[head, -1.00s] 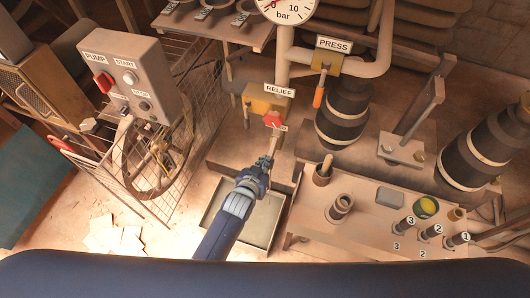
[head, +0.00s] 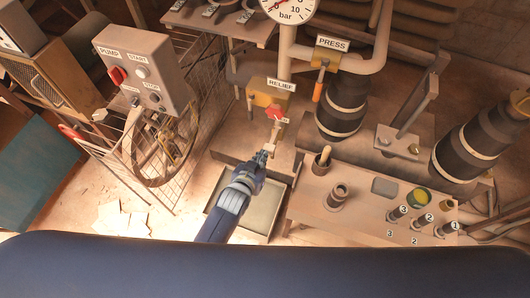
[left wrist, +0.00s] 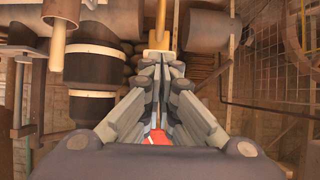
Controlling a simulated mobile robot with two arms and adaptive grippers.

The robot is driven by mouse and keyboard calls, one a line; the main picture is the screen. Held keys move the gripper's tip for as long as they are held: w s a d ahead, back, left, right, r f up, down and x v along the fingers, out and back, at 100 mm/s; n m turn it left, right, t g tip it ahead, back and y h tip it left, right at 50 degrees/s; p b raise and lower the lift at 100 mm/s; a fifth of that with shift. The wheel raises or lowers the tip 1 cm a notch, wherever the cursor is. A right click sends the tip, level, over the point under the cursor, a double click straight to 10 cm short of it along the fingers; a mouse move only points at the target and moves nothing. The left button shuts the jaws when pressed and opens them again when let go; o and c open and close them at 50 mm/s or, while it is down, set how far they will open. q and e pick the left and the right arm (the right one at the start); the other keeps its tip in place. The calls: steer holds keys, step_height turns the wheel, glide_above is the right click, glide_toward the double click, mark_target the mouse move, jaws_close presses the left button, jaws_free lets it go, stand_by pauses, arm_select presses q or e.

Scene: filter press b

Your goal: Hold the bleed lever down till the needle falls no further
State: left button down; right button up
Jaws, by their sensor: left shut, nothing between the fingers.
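The relief block (head: 262,99), under its RELIEF label, carries a red knob (head: 274,112). A pale lever (head: 270,146) hangs below the knob and ends in a small flat plate. In the left wrist view a yellowish bar with a tan plate (left wrist: 157,53) is just beyond the fingertips. My left gripper (head: 264,155) is shut and empty, with its tips at the lever's lower end; I cannot tell if they touch. It also shows in the left wrist view (left wrist: 160,66). The pressure gauge (head: 288,8) is cut off by the top edge; its red needle shows only partly. My right gripper is out of view.
A pump control box (head: 146,72) and a handwheel (head: 160,150) stand at left. The PRESS valve's orange handle (head: 318,88) is to the right of the relief block. A bench (head: 310,215) with a pot and numbered plugs stands at right. A shallow tray (head: 262,215) lies below my gripper.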

arm_select(q)
steer(key=f+v, duration=0.1)
steer(key=v, duration=0.5)
steer(key=shift+s+a+r, duration=0.2)
steer(key=shift+s+a, duration=0.05)
steer(key=shift+s, duration=0.3)
steer(key=s+a+f+g+y, duration=0.15)
steer(key=s+f, duration=0.25)
steer(key=f, duration=0.4)
steer(key=s+a+f+g+h, duration=0.1)
steer(key=s+a+f+g, duration=0.2)
steer(key=f, duration=0.5)
steer(key=s+a+f+g+y, duration=0.1)
steer(key=s+a+f, duration=0.3)
steer(key=s, duration=0.5)
steer(key=s+a+f+g+y, duration=0.1)
steer(key=s+a+f+g, duration=0.1)
steer(key=s+a+f, duration=0.3)
steer(key=s+a+f+n+g+y, duration=0.1)
steer(key=s+a+f+g, duration=0.1)
steer(key=s+a+f, duration=0.3)
steer(key=s+f, duration=0.4)
steer(key=s, duration=0.5)
steer(key=shift+s, duration=0.3)
steer(key=shift+f+g, duration=0.15)
steer(key=shift+g, duration=0.1)
